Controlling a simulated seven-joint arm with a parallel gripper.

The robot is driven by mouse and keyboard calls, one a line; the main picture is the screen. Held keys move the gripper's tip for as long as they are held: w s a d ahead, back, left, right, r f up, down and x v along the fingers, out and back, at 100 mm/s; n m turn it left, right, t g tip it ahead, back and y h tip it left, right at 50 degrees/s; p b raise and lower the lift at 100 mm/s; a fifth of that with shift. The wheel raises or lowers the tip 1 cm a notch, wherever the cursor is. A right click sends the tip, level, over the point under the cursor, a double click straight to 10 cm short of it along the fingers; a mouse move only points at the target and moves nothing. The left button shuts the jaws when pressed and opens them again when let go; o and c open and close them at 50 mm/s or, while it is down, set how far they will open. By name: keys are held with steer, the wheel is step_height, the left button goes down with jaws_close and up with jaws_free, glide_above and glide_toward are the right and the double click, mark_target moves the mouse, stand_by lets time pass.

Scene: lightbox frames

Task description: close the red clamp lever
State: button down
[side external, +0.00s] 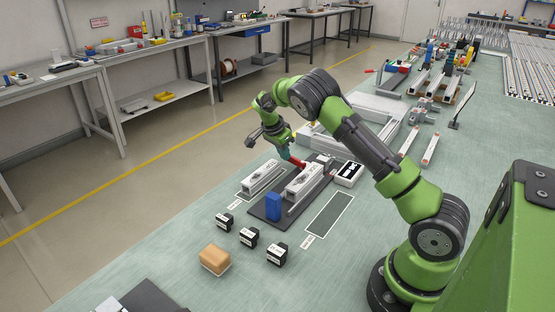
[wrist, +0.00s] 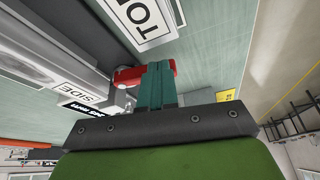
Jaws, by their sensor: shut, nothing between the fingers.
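The red clamp lever (wrist: 130,76) shows in the wrist view beside and behind the teal fingers of my gripper (wrist: 155,72). Red shows on both sides of the fingertips, and its middle is hidden behind them. In the side view the lever (side external: 299,164) is a small red patch at the far end of a grey aluminium profile (side external: 306,186) on a dark base plate. My gripper (side external: 292,156) is shut and empty, its fingertips right at the lever. I cannot tell whether they touch it. The lever's angle is also unclear.
A blue block (side external: 273,206) stands at the near end of the dark base plate (side external: 262,212). A second profile (side external: 262,177) lies to the left. Several black blocks and a tan block (side external: 214,259) stand in front.

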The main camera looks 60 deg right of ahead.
steer(key=d+m, duration=0.1)
steer(key=d+m+g, duration=0.1)
steer(key=m, duration=0.1)
steer(key=shift+w+d+m, duration=0.1)
steer(key=shift+m, duration=0.2)
steer(key=m, duration=0.1)
steer(key=d+m+g+y, duration=0.1)
steer(key=d+m, duration=0.1)
steer(key=shift+s+m, duration=0.25)
steer(key=shift+m, duration=0.15)
steer(key=d+m+y, duration=0.1)
steer(key=m, duration=0.1)
steer(key=s+d+m+g+y, duration=0.1)
steer(key=m, duration=0.1)
steer(key=shift+s+m, duration=0.2)
steer(key=shift+m, duration=0.1)
steer(key=shift+s+d, duration=0.25)
steer(key=shift+s, duration=0.1)
